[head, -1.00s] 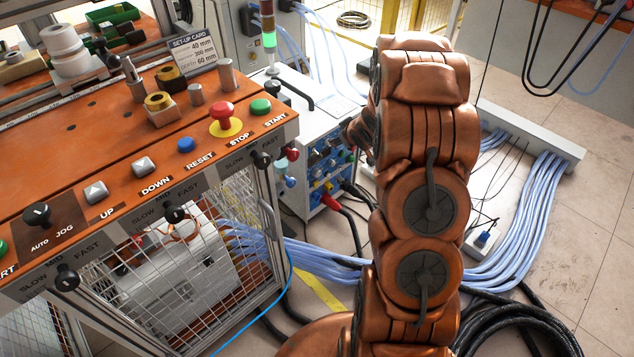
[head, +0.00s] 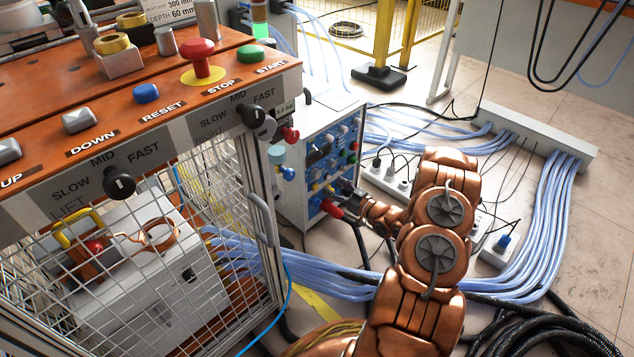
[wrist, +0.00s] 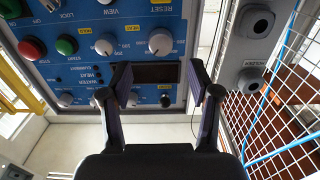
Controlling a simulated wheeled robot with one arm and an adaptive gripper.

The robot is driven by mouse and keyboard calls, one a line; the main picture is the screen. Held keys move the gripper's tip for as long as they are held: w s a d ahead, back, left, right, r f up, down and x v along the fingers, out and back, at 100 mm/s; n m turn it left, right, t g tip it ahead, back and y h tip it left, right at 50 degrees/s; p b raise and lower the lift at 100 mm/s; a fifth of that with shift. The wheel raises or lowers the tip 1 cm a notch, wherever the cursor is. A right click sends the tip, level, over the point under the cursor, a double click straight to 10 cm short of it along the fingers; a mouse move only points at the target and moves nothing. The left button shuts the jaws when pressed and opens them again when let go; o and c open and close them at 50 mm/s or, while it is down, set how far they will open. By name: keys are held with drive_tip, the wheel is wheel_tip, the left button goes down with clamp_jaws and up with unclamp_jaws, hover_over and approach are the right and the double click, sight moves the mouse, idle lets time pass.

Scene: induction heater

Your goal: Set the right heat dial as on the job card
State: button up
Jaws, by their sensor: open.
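The heater's blue panel (wrist: 140,60) appears upside down in the wrist view; in the head view the panel (head: 332,158) is on the grey cabinet. It has two larger pale dials, one near the middle (wrist: 161,41) and one to its left (wrist: 104,46), plus smaller knobs. Heat lettering is visible, but I cannot tell which dial is the right heat one. My gripper (wrist: 159,66) is open and empty, its fingers on either side of a dark display, facing the panel. A set-up card (head: 172,10) is on the bench, partly cut off; I cannot identify a job card.
The orange control bench (head: 110,112) and its mesh cage (head: 235,200) are to the left of the cabinet. Blue hoses (head: 540,225) and black cables cross the floor. A grey box with round black sockets (wrist: 250,45) stands close to the right in the wrist view.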

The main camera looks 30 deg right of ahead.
sight(319, 176)
drive_tip(key=shift+f+b+x, duration=0.2)
drive_tip(key=shift+b+x, duration=1)
drive_tip(key=shift+x, duration=1.95)
drive_tip(key=shift+w+a+r, duration=0.1)
drive_tip(key=shift+w+a, duration=0.1)
drive_tip(key=shift+w, duration=0.45)
drive_tip(key=c, duration=1.2)
drive_tip(key=shift+o, duration=0.2)
